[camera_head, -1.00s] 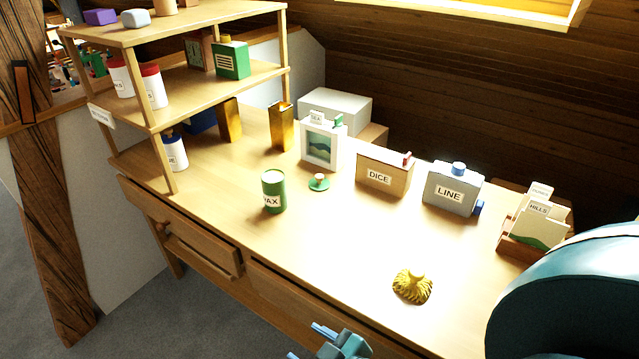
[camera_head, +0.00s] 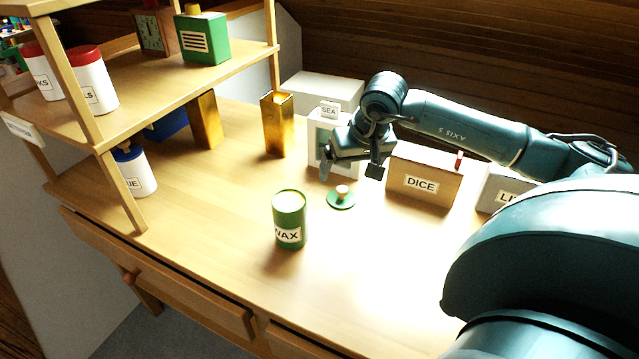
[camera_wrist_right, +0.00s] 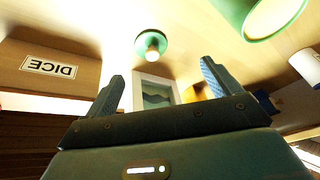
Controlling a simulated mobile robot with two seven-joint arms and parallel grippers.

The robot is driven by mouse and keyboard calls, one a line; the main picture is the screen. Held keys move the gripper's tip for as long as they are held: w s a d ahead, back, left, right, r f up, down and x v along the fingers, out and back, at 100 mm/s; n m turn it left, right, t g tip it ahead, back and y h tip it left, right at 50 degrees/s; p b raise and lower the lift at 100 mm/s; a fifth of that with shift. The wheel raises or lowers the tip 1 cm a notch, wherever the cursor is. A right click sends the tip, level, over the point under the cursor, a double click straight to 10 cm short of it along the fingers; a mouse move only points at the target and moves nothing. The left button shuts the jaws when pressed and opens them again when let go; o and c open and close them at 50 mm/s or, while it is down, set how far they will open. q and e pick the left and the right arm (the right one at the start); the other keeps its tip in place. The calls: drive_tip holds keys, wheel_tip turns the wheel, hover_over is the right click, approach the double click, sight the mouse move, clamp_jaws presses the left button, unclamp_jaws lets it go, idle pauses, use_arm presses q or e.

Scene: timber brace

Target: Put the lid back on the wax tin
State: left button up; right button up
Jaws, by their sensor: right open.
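The green wax tin (camera_head: 289,220) stands upright and open-topped on the desk, its pale inside showing; its rim also shows at the top right of the right wrist view (camera_wrist_right: 272,18). The round green lid (camera_head: 341,200) with a pale knob lies flat on the desk, to the right of the tin and apart from it. It also shows in the right wrist view (camera_wrist_right: 152,44), beyond the fingertips. My right gripper (camera_head: 350,172) is open and empty, above the desk just behind the lid, in front of the SEA picture box. My left gripper is not in view.
The DICE box (camera_head: 424,176) and the grey LINE box (camera_head: 500,188) stand to the right of the lid. A shelf (camera_head: 170,75) with jars is at left. The front of the desk is clear.

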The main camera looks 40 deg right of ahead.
sight(342, 189)
drive_tip(key=shift+h, duration=0.4)
drive_tip(key=w+d+f, duration=0.1)
drive_tip(key=f, duration=0.1)
drive_tip(key=w+f, duration=0.1)
drive_tip(key=f, duration=0.1)
drive_tip(key=w+d+f, duration=0.1)
drive_tip(key=f, duration=0.1)
drive_tip(key=shift+w+d+f, duration=0.2)
drive_tip(key=shift+d, duration=0.15)
drive_tip(key=shift+a+x, duration=0.2)
drive_tip(key=shift+x, duration=2.4)
drive_tip(key=c, duration=1.1)
drive_tip(key=shift+o, duration=0.2)
wheel_tip(342, 189, up, 10)
